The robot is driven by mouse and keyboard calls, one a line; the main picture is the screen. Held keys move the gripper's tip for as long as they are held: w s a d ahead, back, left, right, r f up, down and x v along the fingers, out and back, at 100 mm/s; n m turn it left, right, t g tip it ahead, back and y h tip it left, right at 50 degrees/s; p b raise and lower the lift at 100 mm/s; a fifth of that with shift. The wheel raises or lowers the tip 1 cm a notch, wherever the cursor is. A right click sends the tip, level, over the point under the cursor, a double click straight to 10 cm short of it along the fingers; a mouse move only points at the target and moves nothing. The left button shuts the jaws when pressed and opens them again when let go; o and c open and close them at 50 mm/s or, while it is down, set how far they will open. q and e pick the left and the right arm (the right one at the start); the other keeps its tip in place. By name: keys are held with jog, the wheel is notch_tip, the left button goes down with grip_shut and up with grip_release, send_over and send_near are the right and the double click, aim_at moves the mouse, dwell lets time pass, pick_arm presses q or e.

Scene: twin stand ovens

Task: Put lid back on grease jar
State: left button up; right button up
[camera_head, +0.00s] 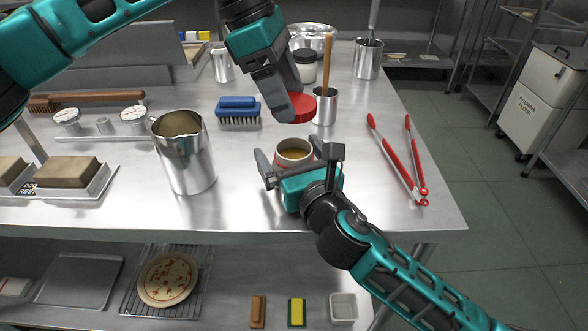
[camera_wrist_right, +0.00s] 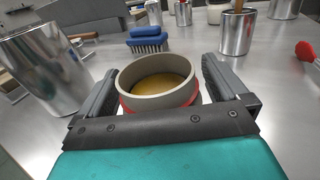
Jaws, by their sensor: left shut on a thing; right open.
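The grease jar (camera_head: 293,152) stands upright and uncovered on the steel table, with yellow-brown grease inside. In the right wrist view the jar (camera_wrist_right: 160,98) has a pale grey rim and a red band low on its side. My right gripper (camera_head: 294,160) is open, with one finger on each side of the jar; gaps show between fingers and jar. My left gripper (camera_head: 284,103) is shut on the red lid (camera_head: 305,107) and holds it above and slightly behind the jar. The fingers hide part of the lid.
A steel pitcher (camera_head: 188,165) stands left of the jar, and a blue brush (camera_head: 238,112) behind it. A steel cup (camera_head: 325,108) with a wooden handle stands close behind the lid. Red-handled tongs (camera_head: 399,160) lie right. The table's front edge is near.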

jog(key=shift+c, duration=0.5)
jog(key=c, duration=1.3)
pick_arm(q)
send_over(287, 156)
jog(key=shift+s+f, duration=0.1)
jog(key=shift+f, duration=2.35)
jog(key=shift+f, duration=0.9)
jog(key=shift+f, duration=0.5)
